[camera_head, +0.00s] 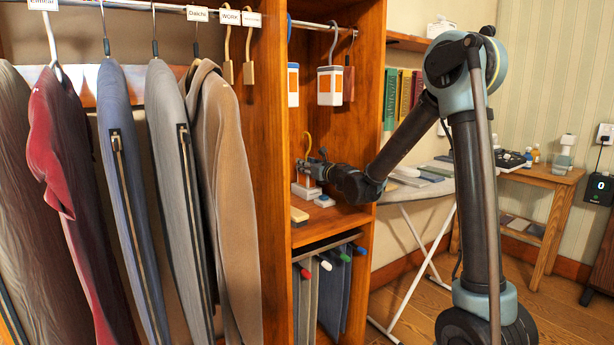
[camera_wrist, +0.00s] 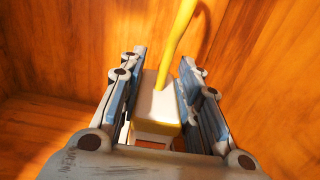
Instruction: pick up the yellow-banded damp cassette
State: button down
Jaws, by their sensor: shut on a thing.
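The yellow-banded cassette (camera_wrist: 155,103) is a pale box with a yellow hook and a yellow band along its near lower edge. In the wrist view it sits between the fingers of my gripper (camera_wrist: 164,72), which is shut on it. In the head view my gripper (camera_head: 313,172) is inside the wooden cabinet compartment, low above its shelf, and partly hides the cassette (camera_head: 304,191). The yellow hook rises above the gripper. I cannot tell whether the cassette's bottom touches the shelf.
The wooden upright (camera_head: 275,180) stands close left. An ironing board (camera_head: 420,190) is at right.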

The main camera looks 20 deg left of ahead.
notch_tip(320, 180, up, 10)
dwell(0.6)
dwell(0.4)
